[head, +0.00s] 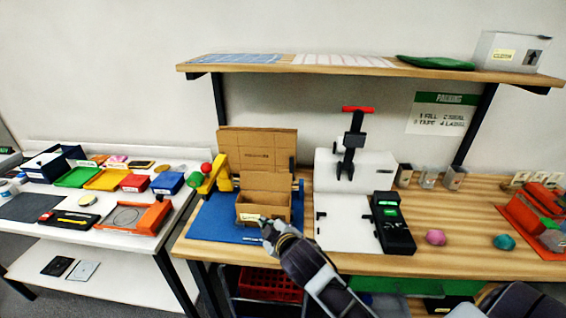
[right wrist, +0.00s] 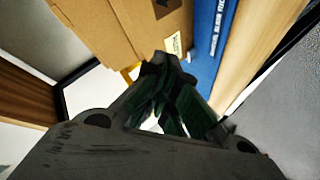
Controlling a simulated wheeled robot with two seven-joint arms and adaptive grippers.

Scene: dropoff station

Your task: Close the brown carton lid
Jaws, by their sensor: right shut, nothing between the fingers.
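The brown carton (head: 263,206) stands on a blue mat (head: 205,219) on the wooden bench. Its lid (head: 257,149) is open and stands up at the back. My right gripper (head: 267,226) is shut and empty at the carton's front side, by its small pale label. Whether it touches the carton I cannot tell. In the right wrist view the shut fingers (right wrist: 168,95) point toward the carton wall (right wrist: 125,28) and its label (right wrist: 175,43), with the blue mat (right wrist: 212,35) beside it. My left gripper is not in view.
A yellow holder (head: 219,178) with red and green balls stands left of the carton. A white station (head: 350,172) and a black device (head: 393,223) stand to the right. A shelf (head: 340,66) spans above. A side table with colored bins (head: 103,180) is left.

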